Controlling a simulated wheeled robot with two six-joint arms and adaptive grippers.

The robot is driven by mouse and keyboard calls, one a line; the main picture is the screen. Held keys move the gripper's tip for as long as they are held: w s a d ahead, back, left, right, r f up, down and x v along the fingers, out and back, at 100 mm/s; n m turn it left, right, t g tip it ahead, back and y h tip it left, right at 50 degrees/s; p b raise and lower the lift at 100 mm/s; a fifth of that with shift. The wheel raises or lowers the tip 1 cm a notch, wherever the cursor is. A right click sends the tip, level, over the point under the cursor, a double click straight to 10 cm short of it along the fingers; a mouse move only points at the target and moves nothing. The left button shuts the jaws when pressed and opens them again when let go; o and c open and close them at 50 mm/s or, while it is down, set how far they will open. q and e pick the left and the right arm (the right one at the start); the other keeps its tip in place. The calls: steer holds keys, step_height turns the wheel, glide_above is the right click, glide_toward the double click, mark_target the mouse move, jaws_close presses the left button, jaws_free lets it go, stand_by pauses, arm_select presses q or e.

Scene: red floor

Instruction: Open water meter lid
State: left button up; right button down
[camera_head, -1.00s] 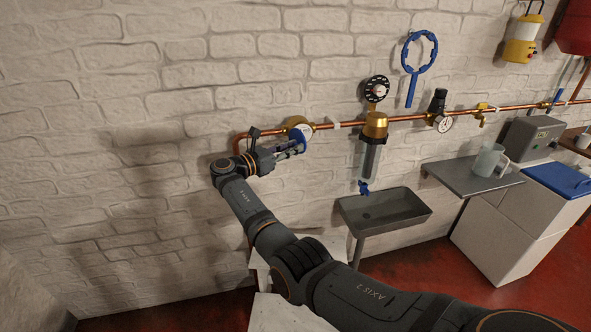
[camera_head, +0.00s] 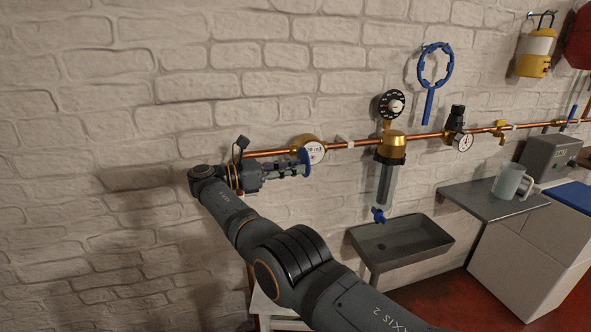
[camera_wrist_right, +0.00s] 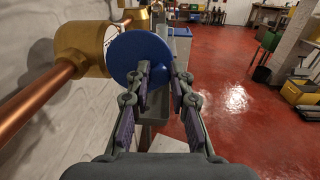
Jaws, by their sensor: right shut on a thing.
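The water meter (camera_head: 314,144) is a brass body on the copper pipe, with a white dial that shows in the head view. Its blue lid (camera_head: 306,163) stands out from the wall, edge-on, in front of the dial's lower left part. In the right wrist view the lid (camera_wrist_right: 138,56) is a round blue disc beside the brass meter body (camera_wrist_right: 80,48). My right gripper (camera_head: 297,167) comes from the left and is shut on the lid; its fingers (camera_wrist_right: 160,80) are at the lid's edge in the right wrist view. The exact grip contact is partly hidden. My left gripper is not in view.
The copper pipe (camera_head: 357,143) runs along the white brick wall. Right of the meter are a filter housing (camera_head: 385,183), a black dial (camera_head: 392,104) and a blue ring wrench (camera_head: 429,101). A grey sink (camera_head: 400,240) is below. The wall left of my arm is bare.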

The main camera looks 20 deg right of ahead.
stand_by(0.4)
steer(key=c, duration=1.2)
jaws_free()
